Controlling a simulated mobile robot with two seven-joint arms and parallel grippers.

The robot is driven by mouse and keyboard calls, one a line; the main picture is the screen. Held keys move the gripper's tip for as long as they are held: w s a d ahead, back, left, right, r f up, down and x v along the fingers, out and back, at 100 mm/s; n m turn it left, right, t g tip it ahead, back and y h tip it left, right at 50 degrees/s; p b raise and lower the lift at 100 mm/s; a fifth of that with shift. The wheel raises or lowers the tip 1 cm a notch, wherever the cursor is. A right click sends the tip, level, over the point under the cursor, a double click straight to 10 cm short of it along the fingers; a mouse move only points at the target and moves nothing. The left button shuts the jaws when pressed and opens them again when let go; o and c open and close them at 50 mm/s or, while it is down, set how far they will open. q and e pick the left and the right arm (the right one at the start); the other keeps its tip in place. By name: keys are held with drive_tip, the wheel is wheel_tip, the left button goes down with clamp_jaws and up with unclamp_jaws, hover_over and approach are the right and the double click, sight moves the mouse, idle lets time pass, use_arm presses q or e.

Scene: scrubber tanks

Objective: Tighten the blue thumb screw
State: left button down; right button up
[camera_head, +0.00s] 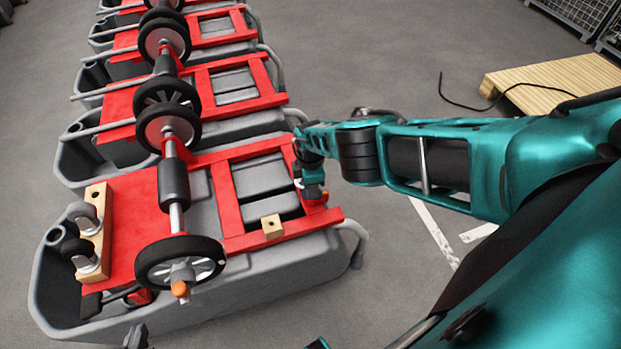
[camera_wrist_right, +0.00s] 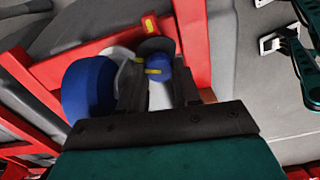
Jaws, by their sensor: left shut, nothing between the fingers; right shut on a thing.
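The blue thumb screw (camera_wrist_right: 158,66) shows in the right wrist view as a small blue knob with a yellow stripe. My right gripper (camera_wrist_right: 160,88) is shut on it, with one finger on each side. A short yellow mark (camera_wrist_right: 150,25) is on the red frame (camera_wrist_right: 192,40) just above the knob. In the head view my right gripper (camera_head: 312,190) is at the right end of the nearest red frame (camera_head: 125,200), and it hides the screw there. My left gripper (camera_head: 136,336) only just shows as dark tips at the bottom edge, shut and empty, away from the screw.
A larger rounded blue part (camera_wrist_right: 90,88) is close left of the right gripper's fingers. The nearest grey tank (camera_head: 300,275) carries a small wooden block (camera_head: 271,226), a black wheel (camera_head: 180,262) and a wooden caster board (camera_head: 95,235). More tanks stand behind. A pallet (camera_head: 555,82) lies at the right.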

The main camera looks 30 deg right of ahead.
drive_tip(key=shift+w+d+r+m, duration=0.1)
drive_tip(key=shift+w+r+m, duration=0.05)
drive_tip(key=shift+m, duration=0.45)
drive_tip(key=o, duration=1.1)
drive_tip(key=shift+c, duration=0.2)
